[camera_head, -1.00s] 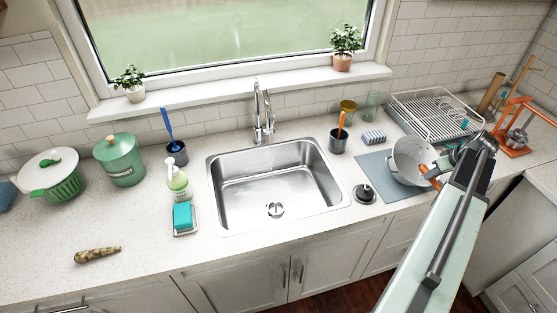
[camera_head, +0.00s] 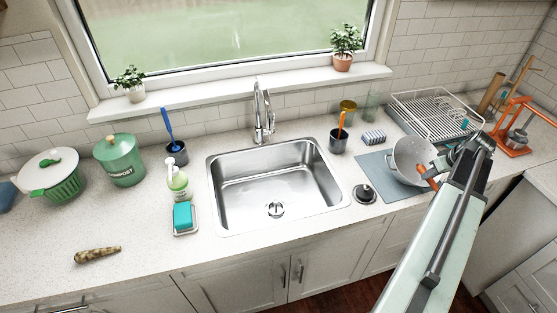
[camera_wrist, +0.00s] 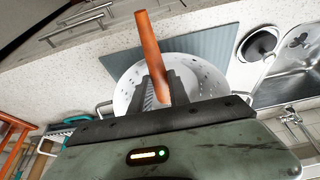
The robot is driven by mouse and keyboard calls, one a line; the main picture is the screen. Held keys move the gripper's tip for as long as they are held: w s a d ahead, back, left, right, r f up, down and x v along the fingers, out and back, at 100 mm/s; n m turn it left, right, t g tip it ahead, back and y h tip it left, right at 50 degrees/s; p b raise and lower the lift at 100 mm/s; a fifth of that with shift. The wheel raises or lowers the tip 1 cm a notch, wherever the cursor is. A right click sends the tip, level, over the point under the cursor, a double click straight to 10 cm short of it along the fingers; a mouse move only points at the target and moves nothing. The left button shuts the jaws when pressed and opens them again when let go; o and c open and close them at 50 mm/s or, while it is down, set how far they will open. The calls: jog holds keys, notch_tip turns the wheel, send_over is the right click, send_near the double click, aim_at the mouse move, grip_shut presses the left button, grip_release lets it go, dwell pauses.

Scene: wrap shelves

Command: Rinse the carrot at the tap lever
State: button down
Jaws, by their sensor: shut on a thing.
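My gripper (camera_wrist: 161,92) is shut on the orange carrot (camera_wrist: 149,42), which sticks out past the fingers in the wrist view. In the head view, the carrot (camera_head: 431,183) is small and partly hidden by the arm at the right, in front of the white colander (camera_head: 408,157). The steel tap (camera_head: 258,112) with its lever (camera_head: 272,125) stands behind the sink (camera_head: 225,215), well left of my gripper. The tap also shows at the right of the wrist view (camera_wrist: 292,119).
The colander stands on a grey-blue mat (camera_head: 372,168), with a drain plug (camera_head: 364,194) beside it. A dish rack (camera_head: 420,105), utensil cup (camera_head: 339,143) and soap bottle (camera_head: 177,182) surround the sink.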

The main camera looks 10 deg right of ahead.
jog(key=shift+s+d, duration=0.1)
jog(key=shift+d, duration=0.4)
jog(key=shift+a, duration=0.15)
jog(key=shift+a, duration=0.45)
jog(key=shift+d, duration=0.6)
